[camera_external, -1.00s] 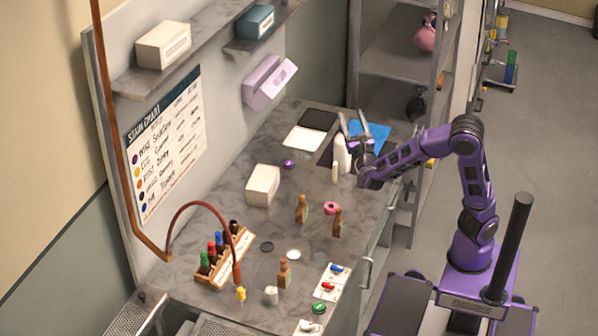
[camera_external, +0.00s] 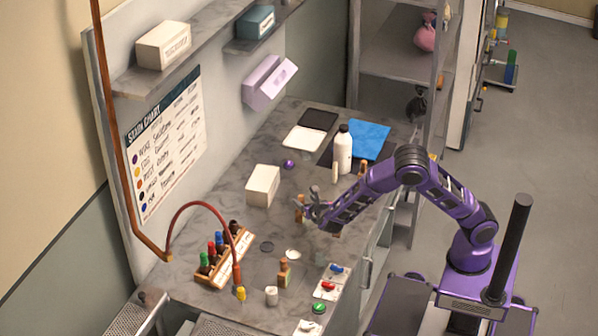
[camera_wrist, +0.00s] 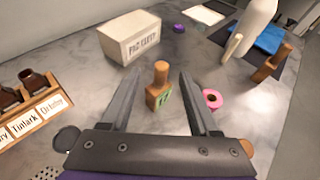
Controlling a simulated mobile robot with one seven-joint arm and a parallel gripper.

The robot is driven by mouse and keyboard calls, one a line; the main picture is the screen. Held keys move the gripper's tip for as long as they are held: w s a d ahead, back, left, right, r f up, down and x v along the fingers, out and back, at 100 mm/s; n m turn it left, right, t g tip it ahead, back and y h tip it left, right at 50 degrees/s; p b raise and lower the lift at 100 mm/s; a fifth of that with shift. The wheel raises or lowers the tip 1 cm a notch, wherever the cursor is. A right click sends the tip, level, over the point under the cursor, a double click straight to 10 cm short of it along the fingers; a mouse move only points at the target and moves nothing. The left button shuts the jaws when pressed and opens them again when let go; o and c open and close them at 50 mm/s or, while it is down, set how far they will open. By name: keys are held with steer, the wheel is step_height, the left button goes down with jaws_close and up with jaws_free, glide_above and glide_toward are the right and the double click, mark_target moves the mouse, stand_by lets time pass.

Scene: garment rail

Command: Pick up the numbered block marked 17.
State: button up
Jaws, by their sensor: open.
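The block marked 17 (camera_wrist: 163,97) is a brown wooden piece with a narrower knob on top and a green label. It stands upright on the marbled counter in the wrist view, between the lines of my two fingers. In the external view it appears to be the brown piece (camera_external: 299,209) just left of my gripper. My gripper (camera_external: 311,202) is open and empty, with its fingers pointing toward the block. The wrist view shows the fingers (camera_wrist: 168,78) spread on either side of it; contact cannot be seen.
A pink ring (camera_wrist: 212,99) lies close right of the block. A cream box (camera_external: 263,186) stands behind it. Another wooden block (camera_external: 284,273), a bottle rack (camera_external: 222,262) and a white bottle (camera_external: 342,153) stand on the counter. A red hose (camera_external: 199,206) arches over the rack.

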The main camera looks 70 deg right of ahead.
mark_target(301, 197)
steer(key=x, duration=0.3)
steer(key=shift+s+f+x, duration=0.1)
steer(key=shift+f+x, duration=0.05)
steer(key=shift+x, duration=1.25)
steer(key=shift+s+f+x, duration=0.1)
steer(key=shift+f+x, duration=0.1)
steer(key=shift+x, duration=1.2)
jaws_close()
